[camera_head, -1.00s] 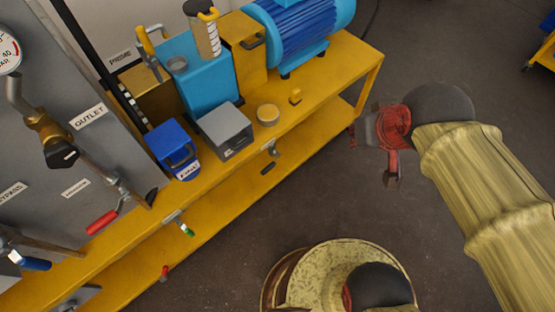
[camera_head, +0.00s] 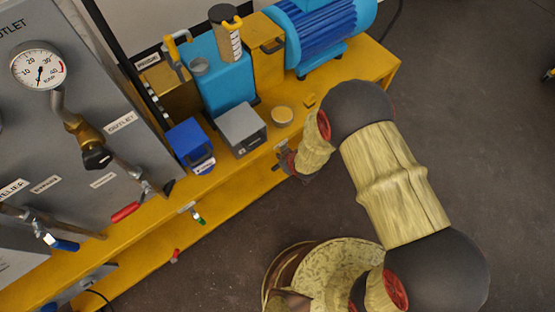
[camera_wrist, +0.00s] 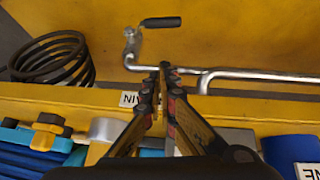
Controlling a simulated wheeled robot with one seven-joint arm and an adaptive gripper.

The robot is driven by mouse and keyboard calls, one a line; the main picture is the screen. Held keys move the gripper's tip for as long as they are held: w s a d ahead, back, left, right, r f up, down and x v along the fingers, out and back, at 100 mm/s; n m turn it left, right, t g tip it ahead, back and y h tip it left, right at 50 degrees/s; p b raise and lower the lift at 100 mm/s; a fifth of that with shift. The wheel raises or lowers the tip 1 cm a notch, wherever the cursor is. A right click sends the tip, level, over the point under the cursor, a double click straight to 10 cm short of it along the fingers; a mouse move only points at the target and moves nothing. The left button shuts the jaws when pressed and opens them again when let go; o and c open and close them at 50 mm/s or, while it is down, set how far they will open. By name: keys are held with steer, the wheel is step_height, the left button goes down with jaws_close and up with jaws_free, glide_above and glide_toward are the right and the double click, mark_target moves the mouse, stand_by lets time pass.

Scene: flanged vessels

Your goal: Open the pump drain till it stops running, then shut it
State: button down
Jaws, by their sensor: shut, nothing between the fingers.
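In the wrist view a bare metal pipe with a small valve body (camera_wrist: 131,45) runs along the yellow stand, and a black lever handle (camera_wrist: 160,22) sticks out sideways from it. A white label (camera_wrist: 130,99) beside the pipe reads "IN" at its visible end; the fingers hide the rest. My gripper (camera_wrist: 163,68) is shut and empty, with its tips over the pipe, just short of the lever; I cannot tell if they touch it. In the head view my gripper (camera_head: 286,164) is at the bench's front edge below the pump (camera_head: 228,82). Whether liquid runs is not visible.
The yellow bench (camera_head: 345,88) carries a blue motor (camera_head: 322,30), a grey box (camera_head: 241,128), a blue box (camera_head: 190,145) and a round tin (camera_head: 282,116). A dark coil (camera_wrist: 52,58) lies left in the wrist view.

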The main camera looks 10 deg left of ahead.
steer(key=f, duration=0.1)
steer(key=b, duration=0.4)
glide_above(277, 165)
steer(key=f, duration=0.8)
steer(key=shift+a+f, duration=0.2)
steer(key=shift+a, duration=0.15)
steer(key=shift+d+f+b, duration=0.25)
steer(key=shift+f+b, duration=0.3)
steer(key=shift+f, duration=0.6)
steer(key=shift+d+f, duration=0.2)
steer(key=shift+f, duration=0.45)
